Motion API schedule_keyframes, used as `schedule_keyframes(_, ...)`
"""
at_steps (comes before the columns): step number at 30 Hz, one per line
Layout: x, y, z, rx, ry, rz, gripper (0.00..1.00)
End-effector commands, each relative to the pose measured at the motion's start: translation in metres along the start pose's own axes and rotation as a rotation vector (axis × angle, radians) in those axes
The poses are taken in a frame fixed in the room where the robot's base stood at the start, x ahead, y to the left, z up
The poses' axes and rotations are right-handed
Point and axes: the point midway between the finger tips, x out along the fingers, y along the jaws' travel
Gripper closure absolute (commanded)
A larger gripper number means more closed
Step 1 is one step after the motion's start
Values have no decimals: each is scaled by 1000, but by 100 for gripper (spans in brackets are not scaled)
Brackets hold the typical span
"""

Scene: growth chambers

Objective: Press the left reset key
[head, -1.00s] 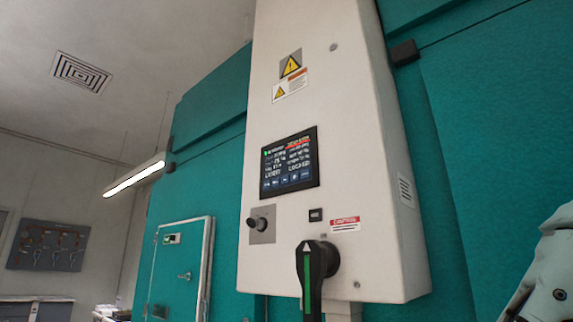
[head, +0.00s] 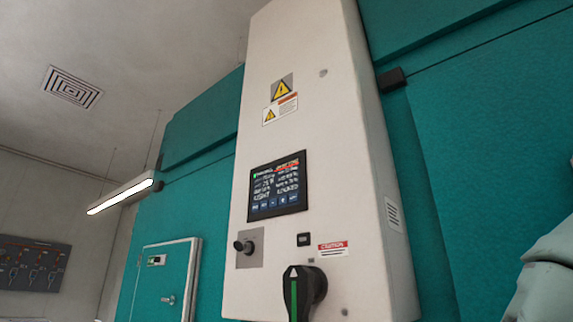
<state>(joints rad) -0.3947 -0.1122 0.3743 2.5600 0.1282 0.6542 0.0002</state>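A tall white control cabinet (head: 300,120) stands in front of me, tilted in the head view. Its dark screen (head: 277,187) shows small text and a row of blue keys (head: 276,203) along the bottom; their labels are too small to read. Below the screen are a black knob (head: 243,246) on a grey plate and a small black square part (head: 304,240). No key marked as a left reset key can be made out. My gripper is not in view; only a pale part of my arm shows at the lower right edge.
A black rotary handle with a green stripe (head: 300,290) sticks out low on the cabinet. A teal wall (head: 490,130) lies behind it. A teal door (head: 162,285) is at lower left, and a tool board (head: 32,264) hangs far left.

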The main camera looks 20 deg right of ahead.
Motion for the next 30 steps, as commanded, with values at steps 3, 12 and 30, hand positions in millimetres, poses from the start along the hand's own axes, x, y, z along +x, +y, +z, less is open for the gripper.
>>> schedule_keyframes(3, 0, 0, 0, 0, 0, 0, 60)
schedule_keyframes(12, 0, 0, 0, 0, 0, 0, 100)
schedule_keyframes(30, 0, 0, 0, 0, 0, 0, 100)
